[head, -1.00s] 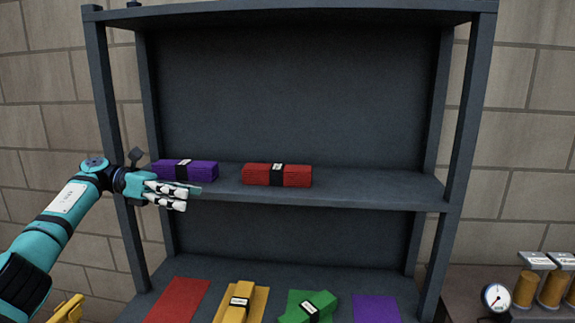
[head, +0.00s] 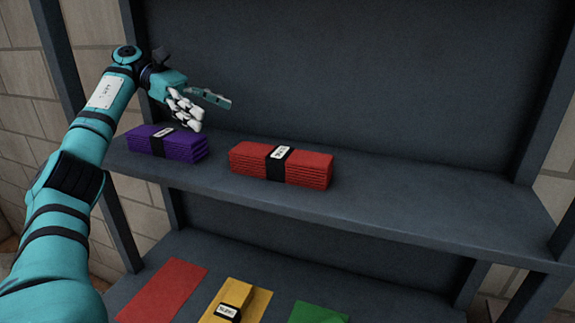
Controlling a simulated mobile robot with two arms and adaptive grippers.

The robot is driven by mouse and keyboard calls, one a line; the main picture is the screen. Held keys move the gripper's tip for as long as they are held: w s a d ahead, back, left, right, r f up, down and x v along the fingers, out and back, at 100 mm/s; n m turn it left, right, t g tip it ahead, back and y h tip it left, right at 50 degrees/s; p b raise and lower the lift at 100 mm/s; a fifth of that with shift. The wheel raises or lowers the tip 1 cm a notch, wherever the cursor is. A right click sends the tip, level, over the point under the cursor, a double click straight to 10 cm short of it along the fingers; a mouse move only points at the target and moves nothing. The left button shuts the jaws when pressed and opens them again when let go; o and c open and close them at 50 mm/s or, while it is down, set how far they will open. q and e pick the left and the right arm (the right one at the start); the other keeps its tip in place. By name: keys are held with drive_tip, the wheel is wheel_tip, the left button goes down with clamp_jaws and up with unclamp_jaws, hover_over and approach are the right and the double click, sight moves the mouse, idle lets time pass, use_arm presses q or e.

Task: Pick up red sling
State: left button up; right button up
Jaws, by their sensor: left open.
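The red sling (head: 308,169) is a folded red bundle with a black band and white label. It lies on the middle shelf (head: 420,208), right of a folded purple sling (head: 180,148). My left gripper (head: 208,106) is open and empty. It appears above the shelf, up and left of the red sling and above the right part of the purple one, apart from the red sling. My right gripper is not in view.
The middle shelf right of the red sling is clear. A shelf post (head: 548,130) stands at the right.

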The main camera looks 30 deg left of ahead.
use_arm(q)
drive_tip(key=d+f+b, duration=0.1)
drive_tip(key=d, duration=0.1)
approach(278, 152)
drive_tip(key=x, duration=0.3)
drive_tip(key=shift+d+r, duration=0.15)
drive_tip(key=shift+d, duration=0.15)
drive_tip(key=shift+w+d+f, duration=0.15)
drive_tip(key=shift+d+f, duration=0.1)
drive_tip(key=shift+d, duration=0.25)
drive_tip(key=p+x, duration=0.2)
drive_tip(key=x, duration=0.2)
drive_tip(key=shift+f, duration=0.15)
drive_tip(key=shift+d+f, duration=0.2)
drive_tip(key=shift+d, duration=0.2)
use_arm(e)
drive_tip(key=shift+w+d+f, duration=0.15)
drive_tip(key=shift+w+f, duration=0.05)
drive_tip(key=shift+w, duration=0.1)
use_arm(q)
drive_tip(key=shift+c, duration=0.2)
clamp_jaws()
